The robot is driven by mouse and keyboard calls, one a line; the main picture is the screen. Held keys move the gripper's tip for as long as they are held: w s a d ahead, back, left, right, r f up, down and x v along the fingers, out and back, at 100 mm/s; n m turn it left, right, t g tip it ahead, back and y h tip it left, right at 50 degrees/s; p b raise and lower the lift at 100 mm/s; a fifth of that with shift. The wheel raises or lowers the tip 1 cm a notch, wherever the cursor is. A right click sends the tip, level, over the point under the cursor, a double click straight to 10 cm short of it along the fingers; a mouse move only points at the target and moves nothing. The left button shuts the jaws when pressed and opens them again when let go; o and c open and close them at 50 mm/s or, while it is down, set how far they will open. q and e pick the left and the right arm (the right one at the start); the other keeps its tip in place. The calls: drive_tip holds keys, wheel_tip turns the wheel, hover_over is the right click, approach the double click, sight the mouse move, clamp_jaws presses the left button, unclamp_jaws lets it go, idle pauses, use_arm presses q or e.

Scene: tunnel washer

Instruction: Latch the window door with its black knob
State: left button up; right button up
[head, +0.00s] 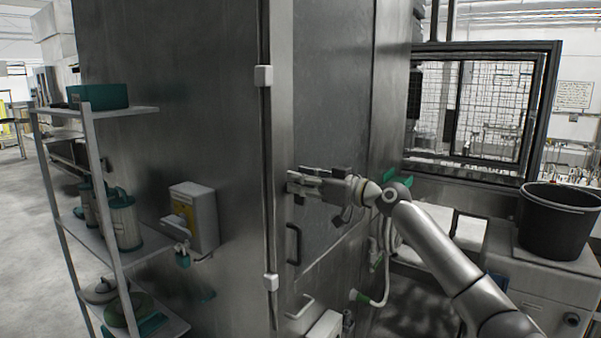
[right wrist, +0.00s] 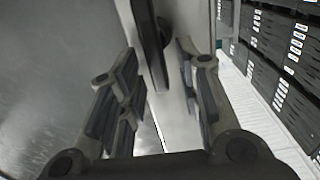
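The steel window door (head: 330,110) with its dull grey panel is on the front of the tall cabinet and looks closed; I cannot tell if it is latched. My right gripper (head: 292,186) is in front of it, near its left edge, fingers pointing left. In the right wrist view my right gripper (right wrist: 156,52) is open, with its two fingers apart. A long black part, seemingly the black knob (right wrist: 150,45), lies between and beyond the fingertips, with no clear grip on it. In the head view the gripper hides that spot. My left gripper is not in view.
A black handle (head: 293,244) sits lower on the door. A grey box (head: 195,217) is fixed on the steel wall at left, beside a shelf rack (head: 130,250). A black bucket (head: 558,222) stands at right. Stacked dark crates (right wrist: 280,60) show in the wrist view.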

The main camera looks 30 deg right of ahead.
drive_tip(key=shift+w+a, duration=0.2)
drive_tip(key=shift+w, duration=0.05)
drive_tip(key=shift+c, duration=0.5)
clamp_jaws()
drive_tip(key=shift+d, duration=0.1)
drive_tip(key=shift+w+d+f+m+p, duration=0.15)
drive_tip(key=shift+d+f+m+p, duration=0.4)
drive_tip(key=shift+m, duration=2.4)
drive_tip(key=shift+w+d+f+m+p, duration=0.25)
drive_tip(key=shift+m+p, duration=0.35)
drive_tip(key=shift+m, duration=2.3)
drive_tip(key=shift+w+d+f+m+p, duration=0.1)
drive_tip(key=shift+d+f+m+p, duration=0.4)
drive_tip(key=shift+m, duration=2.45)
drive_tip(key=shift+a+f, duration=0.1)
